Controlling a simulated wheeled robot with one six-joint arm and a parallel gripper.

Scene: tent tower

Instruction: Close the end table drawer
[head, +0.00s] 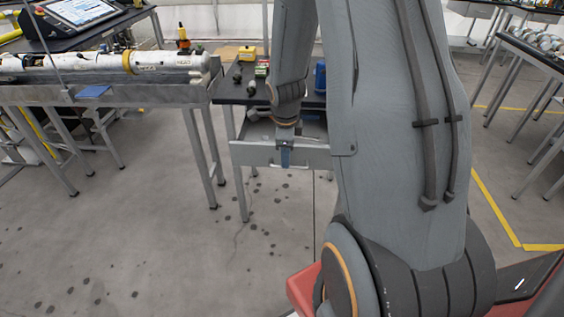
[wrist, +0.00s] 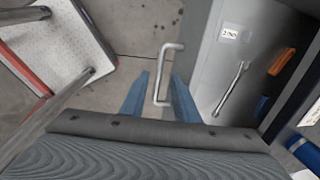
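The end table (head: 233,98) has a black top and grey metal legs. Its grey drawer (head: 250,154) is pulled out toward me. In the wrist view the drawer's inside (wrist: 205,75) shows, and its bent metal handle (wrist: 167,72) lies between my two blue fingers. My gripper (head: 286,158) is at the drawer front in the head view. It also shows in the wrist view (wrist: 162,95), its fingers apart on either side of the handle with gaps. My arm hides the right part of the table and drawer.
In the drawer lie a wrench (wrist: 231,88) and an orange item (wrist: 282,61). A yellow item (head: 247,53) and a blue container (head: 320,77) stand on the table. A workbench (head: 150,95) bears a white cylinder (head: 100,63) at left. The floor before the drawer is clear.

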